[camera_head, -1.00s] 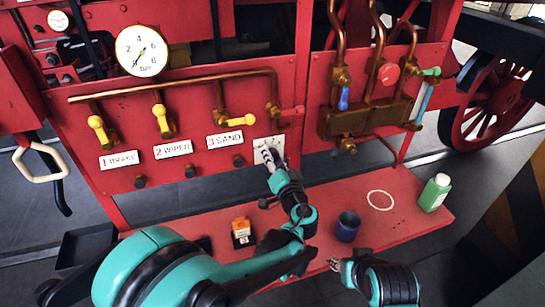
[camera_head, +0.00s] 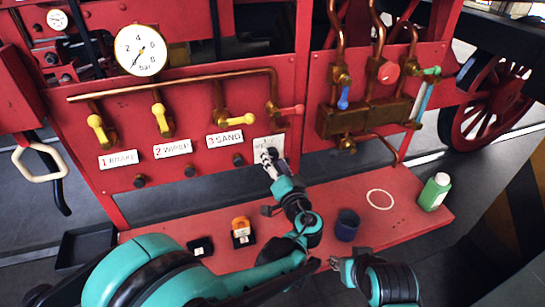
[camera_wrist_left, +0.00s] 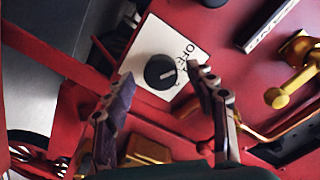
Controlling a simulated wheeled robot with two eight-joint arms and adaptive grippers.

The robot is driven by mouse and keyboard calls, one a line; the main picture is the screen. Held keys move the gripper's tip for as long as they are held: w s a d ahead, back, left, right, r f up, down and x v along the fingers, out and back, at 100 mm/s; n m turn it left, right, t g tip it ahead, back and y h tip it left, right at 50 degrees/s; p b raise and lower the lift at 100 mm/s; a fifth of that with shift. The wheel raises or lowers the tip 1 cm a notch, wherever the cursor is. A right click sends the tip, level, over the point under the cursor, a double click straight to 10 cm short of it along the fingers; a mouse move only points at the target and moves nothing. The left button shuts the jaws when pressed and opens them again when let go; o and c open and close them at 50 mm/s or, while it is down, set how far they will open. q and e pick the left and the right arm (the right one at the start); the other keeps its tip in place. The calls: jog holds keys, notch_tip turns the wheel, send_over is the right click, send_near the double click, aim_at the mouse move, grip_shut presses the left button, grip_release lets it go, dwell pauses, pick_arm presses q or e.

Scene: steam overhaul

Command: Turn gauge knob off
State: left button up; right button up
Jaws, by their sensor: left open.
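The gauge knob (camera_wrist_left: 160,71) is a round black knob with a white mark, on a white plate (camera_wrist_left: 185,38) with the letters OFF. The mark points right in the left wrist view, below the OFF letters. The plate also shows on the red panel in the head view (camera_head: 276,145), where my left gripper hides the knob. My left gripper (camera_head: 267,156) is open in front of the plate. In the left wrist view its fingers (camera_wrist_left: 162,86) stand on either side of the knob, apart from it. My right gripper (camera_head: 334,264) is low in the head view, near the bench's front edge.
A pressure gauge (camera_head: 140,50) sits above. The red bench (camera_head: 400,190) holds an orange-topped block (camera_head: 241,226), a dark blue cup (camera_head: 347,226) and a green bottle (camera_head: 434,193).

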pick_arm(q)
jog(key=v, duration=0.5)
jog(key=shift+a, duration=0.1)
jog(key=s+a+f+n+g, duration=0.1)
jog(key=s+a+f+g, duration=0.15)
jog(key=a, duration=0.55)
jog(key=s+a+f+n+g, duration=0.2)
jog(key=s+a+g, duration=0.15)
jog(key=a, duration=0.45)
jog(key=s+a+f+n+g+h, duration=0.1)
jog(key=s+a+f+h, duration=0.1)
jog(key=s, duration=0.5)
jog(key=s+a+f+n+g+h, duration=0.1)
jog(key=s+f+g+h, duration=0.1)
jog(key=s, duration=0.6)
jog(key=shift+s+a+f+g+h, duration=0.3)
jog(key=shift+a+f+h, duration=0.1)
jog(key=shift+h, duration=0.2)
jog(key=shift+w, duration=0.1)
